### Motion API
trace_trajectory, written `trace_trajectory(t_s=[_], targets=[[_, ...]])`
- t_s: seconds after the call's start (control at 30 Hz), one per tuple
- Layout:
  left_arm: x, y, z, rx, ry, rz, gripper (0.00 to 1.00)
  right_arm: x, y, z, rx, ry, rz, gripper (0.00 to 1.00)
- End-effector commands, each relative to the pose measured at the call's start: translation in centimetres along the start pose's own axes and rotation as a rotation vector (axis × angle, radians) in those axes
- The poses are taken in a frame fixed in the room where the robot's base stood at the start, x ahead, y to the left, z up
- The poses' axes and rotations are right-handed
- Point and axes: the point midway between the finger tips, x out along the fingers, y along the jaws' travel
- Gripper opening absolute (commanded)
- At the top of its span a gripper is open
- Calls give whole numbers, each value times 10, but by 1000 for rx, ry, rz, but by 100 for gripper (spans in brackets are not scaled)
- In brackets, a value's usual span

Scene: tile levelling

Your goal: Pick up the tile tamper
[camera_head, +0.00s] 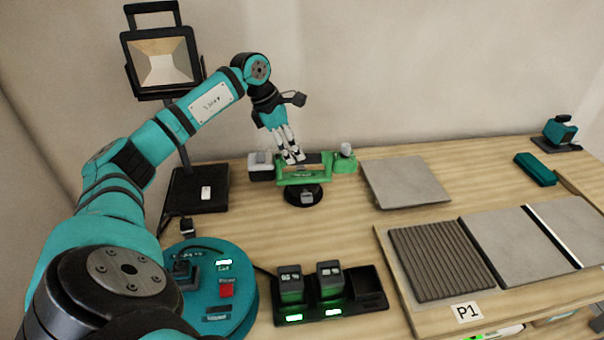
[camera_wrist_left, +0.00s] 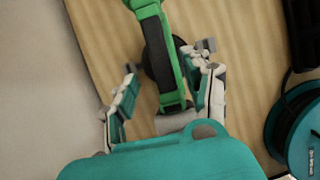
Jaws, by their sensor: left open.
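The tile tamper (camera_head: 300,178) is a green tool with a long handle, a black round pad below and a grey block at its left end. It stands on the wooden table near the back wall. It also shows in the left wrist view (camera_wrist_left: 166,52). My left gripper (camera_head: 291,156) is over the tamper's handle, pointing down. In the left wrist view its open fingers (camera_wrist_left: 168,68) are on either side of the green handle. I cannot tell whether any finger touches it. My right gripper is in neither view.
A loose grey tile (camera_head: 405,181) lies right of the tamper. A charger (camera_head: 355,306) with two batteries stands in front, beside a round teal device (camera_head: 239,290). A work lamp (camera_head: 198,190) stands left. Tiles lie on the P1 board (camera_head: 430,315). A teal block (camera_head: 535,169) is at right.

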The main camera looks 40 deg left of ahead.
Motion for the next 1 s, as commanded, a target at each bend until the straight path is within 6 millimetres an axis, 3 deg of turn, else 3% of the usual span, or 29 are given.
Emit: trace_trajectory(t_s=[0.4,1.0], targets=[[49,-3,6,-1,0,-3,50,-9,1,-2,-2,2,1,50],[54,-3,4,0,0,-1,50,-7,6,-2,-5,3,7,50]])
